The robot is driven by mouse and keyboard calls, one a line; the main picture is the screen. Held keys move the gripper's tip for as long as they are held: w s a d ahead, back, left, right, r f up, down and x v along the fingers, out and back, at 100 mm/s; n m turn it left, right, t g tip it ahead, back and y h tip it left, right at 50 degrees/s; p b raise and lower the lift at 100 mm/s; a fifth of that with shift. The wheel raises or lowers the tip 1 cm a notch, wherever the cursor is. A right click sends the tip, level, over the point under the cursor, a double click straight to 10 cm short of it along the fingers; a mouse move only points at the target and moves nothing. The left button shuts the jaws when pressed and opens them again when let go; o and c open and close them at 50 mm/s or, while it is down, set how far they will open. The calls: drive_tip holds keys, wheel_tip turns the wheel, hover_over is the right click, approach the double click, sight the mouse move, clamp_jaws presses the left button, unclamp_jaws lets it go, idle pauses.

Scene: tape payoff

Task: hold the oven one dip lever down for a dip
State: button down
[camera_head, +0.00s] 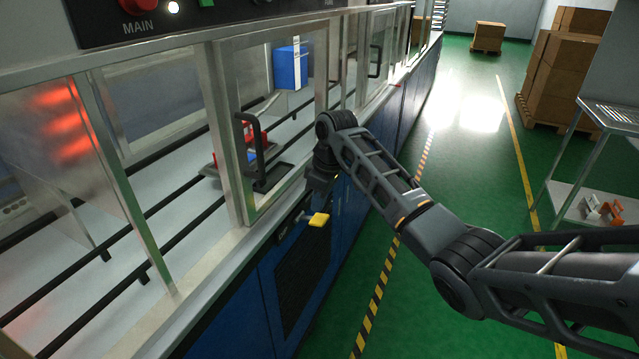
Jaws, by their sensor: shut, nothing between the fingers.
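A small yellow lever paddle (319,219) sticks out from the blue lower front of the machine, below the window sill. It looks like the dip lever; no label on it is readable. My gripper (318,200) points downward just above the paddle. Its fingers are small and dark here, and I see nothing held in them. I cannot tell whether the fingertips touch the paddle.
The machine's glazed front has a black door handle (254,150) left of my gripper. Rails run inside, with a blue box (290,67). A metal shelf (585,200) and stacked cartons (565,70) stand right. The green aisle between is clear.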

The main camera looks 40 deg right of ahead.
sight(325, 221)
drive_tip(key=shift+s+f, duration=0.2)
drive_tip(key=shift+f, duration=0.9)
drive_tip(key=shift+s+d+f+t, duration=0.15)
drive_tip(key=shift+s+f+t, duration=0.15)
drive_tip(key=shift+t, duration=0.3)
drive_tip(key=shift+s+f+t+y, duration=0.15)
drive_tip(key=shift+f+t+y, duration=0.15)
drive_tip(key=shift+f, duration=0.05)
drive_tip(key=shift+s+d+f+t+y+b, duration=0.1)
drive_tip(key=shift+s+f+t+y+b, duration=0.1)
drive_tip(key=shift+f+t+b, duration=0.25)
drive_tip(key=shift+s+d+f+t+y+b, duration=0.1)
drive_tip(key=shift+s+f+t+b, duration=0.05)
drive_tip(key=shift+f+t+b, duration=0.25)
drive_tip(key=f+t+b, duration=0.1)
drive_tip(key=b, duration=0.1)
drive_tip(key=f+t+y+b, duration=0.1)
drive_tip(key=t+b, duration=0.1)
drive_tip(key=shift+s+f+t, duration=0.15)
drive_tip(key=shift+s+t, duration=0.05)
drive_tip(key=shift+t, duration=0.05)
drive_tip(key=shift+b, duration=0.35)
idle(0.6)
